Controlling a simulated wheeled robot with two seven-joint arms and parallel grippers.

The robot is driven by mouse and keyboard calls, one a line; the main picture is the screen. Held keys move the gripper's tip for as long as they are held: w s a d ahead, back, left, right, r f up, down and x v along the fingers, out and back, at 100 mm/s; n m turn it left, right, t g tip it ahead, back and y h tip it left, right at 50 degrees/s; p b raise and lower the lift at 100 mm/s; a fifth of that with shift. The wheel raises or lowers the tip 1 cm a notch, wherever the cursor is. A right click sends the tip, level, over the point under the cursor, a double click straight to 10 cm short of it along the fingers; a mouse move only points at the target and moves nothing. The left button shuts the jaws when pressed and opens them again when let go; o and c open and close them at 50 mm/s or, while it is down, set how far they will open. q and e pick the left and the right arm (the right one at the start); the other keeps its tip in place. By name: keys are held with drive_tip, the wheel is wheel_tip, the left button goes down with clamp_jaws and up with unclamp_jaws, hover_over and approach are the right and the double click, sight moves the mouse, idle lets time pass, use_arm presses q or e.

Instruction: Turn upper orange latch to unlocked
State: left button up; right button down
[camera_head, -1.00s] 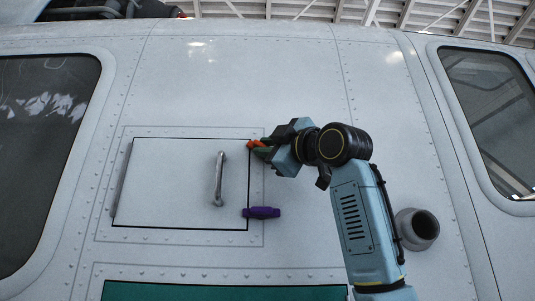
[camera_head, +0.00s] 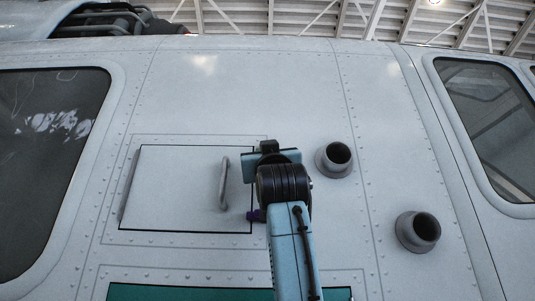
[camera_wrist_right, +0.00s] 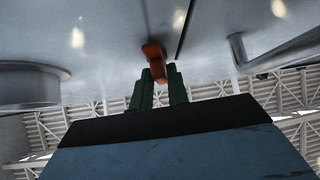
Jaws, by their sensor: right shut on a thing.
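The upper orange latch (camera_wrist_right: 153,52) shows in the wrist view between the green fingertips of my right gripper (camera_wrist_right: 160,78), which is shut on it. In the head view my right wrist covers the latch and the fingertips at the panel's upper right corner. Which way the latch is turned cannot be told. The panel (camera_head: 175,190) is a light rectangle lying flush in the helicopter's side, with a dark outline. The lower purple latch (camera_head: 253,215) is partly hidden behind my right arm. My left gripper is not in view.
A grey bar handle (camera_head: 224,183) stands out from the panel just left of my right wrist; it also shows in the wrist view (camera_wrist_right: 270,58). Two grey round pipes (camera_head: 335,160) (camera_head: 418,231) stick out on the right. The skin above the panel is clear.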

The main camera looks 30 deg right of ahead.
drive_tip(key=shift+a+m+g+h, duration=0.1)
drive_tip(key=shift+m+g+h, duration=0.6)
drive_tip(key=shift+m+h, duration=1.15)
drive_tip(key=shift+m+g+h, duration=0.3)
drive_tip(key=shift+m+h, duration=0.05)
drive_tip(key=shift+m, duration=0.1)
drive_tip(key=c, duration=1.4)
unclamp_jaws()
drive_tip(key=shift+w, duration=0.1)
drive_tip(key=shift+c, duration=0.2)
drive_tip(key=b+v, duration=0.5)
drive_tip(key=v, duration=0.8)
drive_tip(key=shift+s+b, duration=0.2)
drive_tip(key=shift+b, duration=0.2)
